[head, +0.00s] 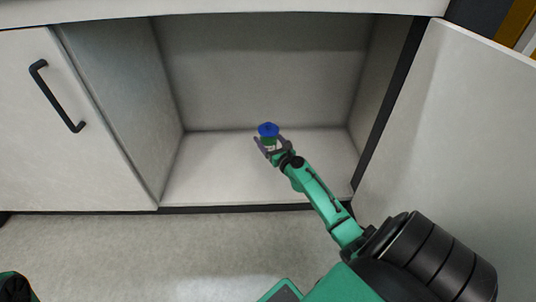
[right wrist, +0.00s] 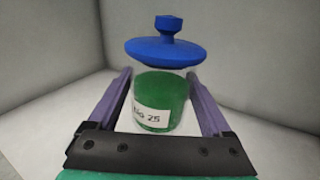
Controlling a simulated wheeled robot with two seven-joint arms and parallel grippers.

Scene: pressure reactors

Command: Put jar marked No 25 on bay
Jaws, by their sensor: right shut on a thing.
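The jar marked No 25 (right wrist: 160,95) has a blue knobbed lid, clear glass and green contents. Its white label reads "No 25" in the right wrist view, with the first part partly hidden. In the head view the jar (head: 268,131) is inside the open cabinet bay (head: 210,180), near the back wall. My right gripper (head: 268,142) reaches into the bay and is shut on the jar, with one purple finger on each side. The jar is upright. I cannot tell whether its base touches the bay floor. My left gripper is not in view; only a dark and green part of mine shows at lower left.
A closed cabinet door with a black handle (head: 57,97) is to the left of the bay. An open door (head: 455,140) stands on the right, beside my right arm. The counter edge (head: 250,7) runs above. The bay floor around the jar is clear.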

